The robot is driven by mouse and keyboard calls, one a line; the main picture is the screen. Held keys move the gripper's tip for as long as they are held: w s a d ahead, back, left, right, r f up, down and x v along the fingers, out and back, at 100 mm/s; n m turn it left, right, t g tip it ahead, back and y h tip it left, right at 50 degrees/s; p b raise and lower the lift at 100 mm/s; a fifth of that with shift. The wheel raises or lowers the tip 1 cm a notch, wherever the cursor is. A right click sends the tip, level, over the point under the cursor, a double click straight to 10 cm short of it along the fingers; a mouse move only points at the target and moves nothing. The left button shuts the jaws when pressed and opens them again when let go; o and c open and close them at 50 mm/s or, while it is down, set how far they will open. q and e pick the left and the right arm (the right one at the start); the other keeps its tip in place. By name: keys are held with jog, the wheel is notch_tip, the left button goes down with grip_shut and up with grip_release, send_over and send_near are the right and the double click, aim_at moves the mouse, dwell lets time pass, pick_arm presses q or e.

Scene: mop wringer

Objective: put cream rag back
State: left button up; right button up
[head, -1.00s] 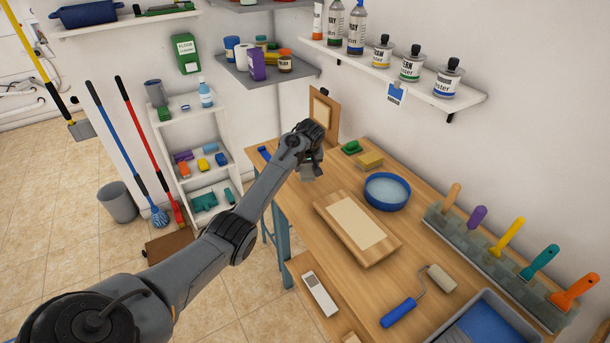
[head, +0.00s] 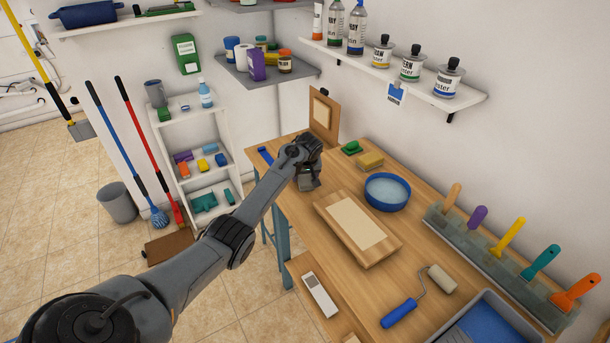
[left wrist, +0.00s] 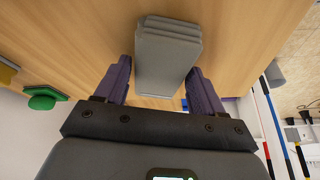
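A flat cream rectangle (head: 357,222) lies on a wooden board (head: 331,213) in the middle of the bench; a smaller cream square (head: 321,112) shows on an upright brown board at the wall. I cannot tell whether either is the cream rag. My left gripper (head: 308,172) points down over the bench's far left part. In the left wrist view its purple fingers (left wrist: 160,88) are apart, on either side of a layered grey block (left wrist: 167,50). I cannot tell whether they touch it. The block shows below the gripper in the head view (head: 309,184). My right gripper is not in view.
Near the gripper are a green scrubber (head: 352,147), a yellow sponge (head: 370,160) and a blue bowl (head: 387,191). A paint roller (head: 422,293) and a rack of coloured-handled tools (head: 480,250) lie to the right. A white shelf (head: 205,150) stands left of the bench.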

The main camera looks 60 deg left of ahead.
pick_arm(q)
jog(key=shift+o, duration=1.1)
jog(key=shift+r, duration=0.1)
jog(key=p+v, duration=0.1)
jog(key=v, duration=1.1)
jog(key=shift+p, duration=0.3)
jog(key=shift+r, duration=0.1)
